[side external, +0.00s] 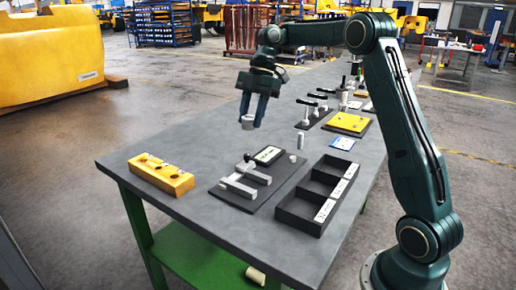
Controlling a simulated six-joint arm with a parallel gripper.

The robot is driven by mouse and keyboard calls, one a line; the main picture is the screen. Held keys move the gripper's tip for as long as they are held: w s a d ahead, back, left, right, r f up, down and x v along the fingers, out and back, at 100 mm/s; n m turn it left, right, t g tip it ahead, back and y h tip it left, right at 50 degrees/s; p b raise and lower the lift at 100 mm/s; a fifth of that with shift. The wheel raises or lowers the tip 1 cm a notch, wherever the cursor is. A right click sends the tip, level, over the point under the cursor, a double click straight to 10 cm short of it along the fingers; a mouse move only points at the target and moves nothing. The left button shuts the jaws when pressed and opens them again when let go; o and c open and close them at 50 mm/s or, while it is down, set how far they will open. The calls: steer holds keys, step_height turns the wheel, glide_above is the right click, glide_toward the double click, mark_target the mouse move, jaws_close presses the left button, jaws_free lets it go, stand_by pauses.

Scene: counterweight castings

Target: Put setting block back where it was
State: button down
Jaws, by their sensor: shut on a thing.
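My gripper (253,112) points down above the table, left of its middle. It is shut on a small grey round piece (248,123), held clear of the tabletop. I cannot tell whether this piece is the setting block. Below and to the right, a dark plate (235,203) carries a light grey fixture (243,187) with bars, a dark knob and a pale label. A yellow block (160,174) with several dark holes along its top lies at the left.
A black tray (293,216) with three compartments and white labels stands right of the plate. A small grey cylinder (301,141) stands behind it. A yellow plate (348,123), a blue-and-white card (342,143) and black-handled clamps (310,106) lie further back. The tabletop (205,150) below my gripper is bare.

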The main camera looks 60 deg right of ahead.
steer(key=a, duration=1.1)
glide_above(224, 215)
steer(key=d, duration=0.2)
steer(key=f, duration=1.6)
steer(key=shift+a+f, duration=0.25)
steer(key=shift+f, duration=0.05)
steer(key=shift+f, duration=0.1)
steer(key=shift+f, duration=2)
steer(key=shift+f, duration=0.1)
steer(key=c, duration=0.9)
jaws_free()
steer(key=shift+f, duration=0.1)
